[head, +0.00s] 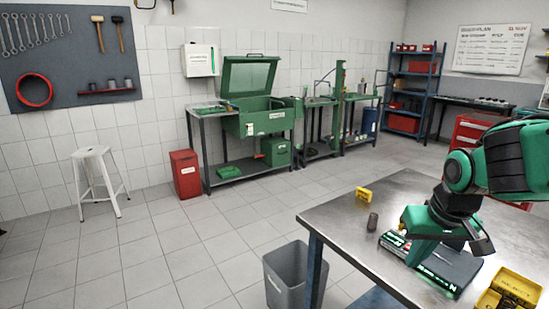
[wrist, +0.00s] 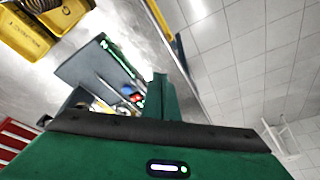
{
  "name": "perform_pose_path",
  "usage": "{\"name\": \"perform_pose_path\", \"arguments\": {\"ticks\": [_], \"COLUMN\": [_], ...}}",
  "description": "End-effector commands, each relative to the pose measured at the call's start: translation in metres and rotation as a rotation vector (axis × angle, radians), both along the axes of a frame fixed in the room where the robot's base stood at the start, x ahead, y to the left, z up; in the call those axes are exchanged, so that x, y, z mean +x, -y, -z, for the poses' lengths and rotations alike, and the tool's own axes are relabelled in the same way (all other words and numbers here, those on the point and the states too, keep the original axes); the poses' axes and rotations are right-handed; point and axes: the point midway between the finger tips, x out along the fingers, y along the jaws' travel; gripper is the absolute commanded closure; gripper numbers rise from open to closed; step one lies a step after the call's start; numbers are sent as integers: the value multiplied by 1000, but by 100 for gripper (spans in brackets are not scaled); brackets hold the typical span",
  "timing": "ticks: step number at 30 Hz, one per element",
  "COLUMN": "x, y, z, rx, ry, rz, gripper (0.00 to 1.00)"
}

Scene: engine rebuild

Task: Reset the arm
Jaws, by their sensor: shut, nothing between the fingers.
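My gripper (head: 416,258) is green and points down over the steel worktable (head: 335,225) in the head view. In the wrist view its fingers (wrist: 159,82) are together, with nothing seen between them. Below it lies a dark flat tray or mat (head: 462,268) with green-lit edges, which also shows in the wrist view (wrist: 85,70). The fingertips appear above or near this tray; I cannot tell whether they touch it. My arm hides part of the tray and table.
A yellow block (head: 363,194) and a dark cylinder (head: 372,221) stand on the table's left part. Yellow bins (head: 512,288) are at its front right. A grey bin (head: 288,275) stands on the floor beside the table. The tiled floor to the left is mostly clear.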

Motion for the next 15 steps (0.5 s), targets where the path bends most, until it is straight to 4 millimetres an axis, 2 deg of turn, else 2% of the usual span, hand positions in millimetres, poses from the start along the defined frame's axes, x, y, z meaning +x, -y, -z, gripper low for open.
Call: {"name": "perform_pose_path", "arguments": {"ticks": [6,7,11,15], "x": [-22,-25,-48,-80], "y": [-13,-9,22,52], "z": [7,8,12,17], "rx": [-26,-28,-25,-14], "ry": [74,73,1,-79], "rz": [-82,-76,26,139], "gripper": [100,100,100,100]}}
